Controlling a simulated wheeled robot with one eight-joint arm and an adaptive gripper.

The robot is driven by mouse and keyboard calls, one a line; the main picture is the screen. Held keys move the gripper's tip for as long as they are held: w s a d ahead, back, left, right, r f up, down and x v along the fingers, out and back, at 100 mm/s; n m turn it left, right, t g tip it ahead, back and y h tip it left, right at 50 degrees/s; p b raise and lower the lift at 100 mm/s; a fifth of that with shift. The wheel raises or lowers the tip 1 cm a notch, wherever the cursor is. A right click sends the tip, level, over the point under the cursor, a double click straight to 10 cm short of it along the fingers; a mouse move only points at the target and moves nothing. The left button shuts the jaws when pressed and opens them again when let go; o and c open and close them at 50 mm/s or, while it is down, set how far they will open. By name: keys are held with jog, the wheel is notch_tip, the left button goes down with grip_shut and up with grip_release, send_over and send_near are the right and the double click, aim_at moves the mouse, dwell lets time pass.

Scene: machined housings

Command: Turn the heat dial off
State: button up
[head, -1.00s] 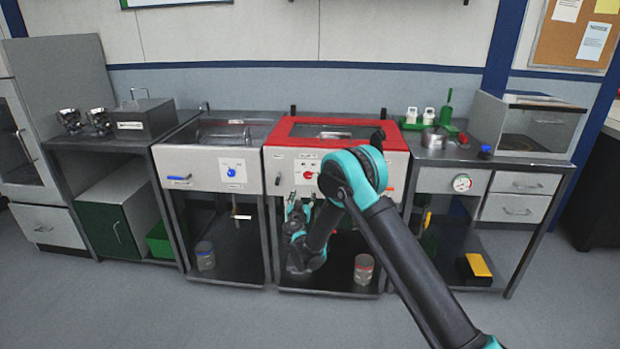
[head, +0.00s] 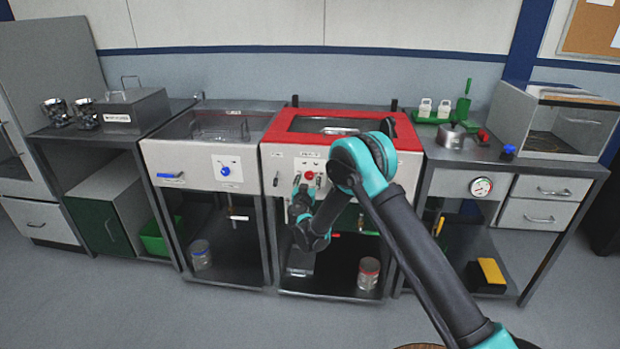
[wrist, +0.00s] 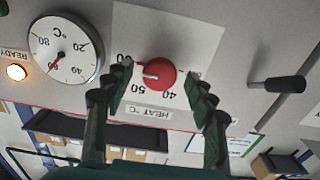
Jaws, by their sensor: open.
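The red heat dial (head: 309,175) is on the front panel of the red-rimmed station. In the wrist view the panel appears upside down, and the dial (wrist: 160,73) is on a pale plate marked HEAT °C. Its white pointer points left in that view. My gripper (wrist: 160,76) is open, with one dark finger on each side of the dial. I cannot tell whether the fingertips touch it. In the head view my gripper (head: 306,186) is at the panel, just below the dial and partly hidden by my arm.
A round °C gauge (wrist: 63,48) and a lit amber READY lamp (wrist: 16,72) are left of the dial in the wrist view. A black-knobbed lever (wrist: 277,85) juts out at right. The neighbouring station has a blue dial (head: 225,170).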

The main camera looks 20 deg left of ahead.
jog(key=c, duration=1.1)
jog(key=shift+c, duration=0.2)
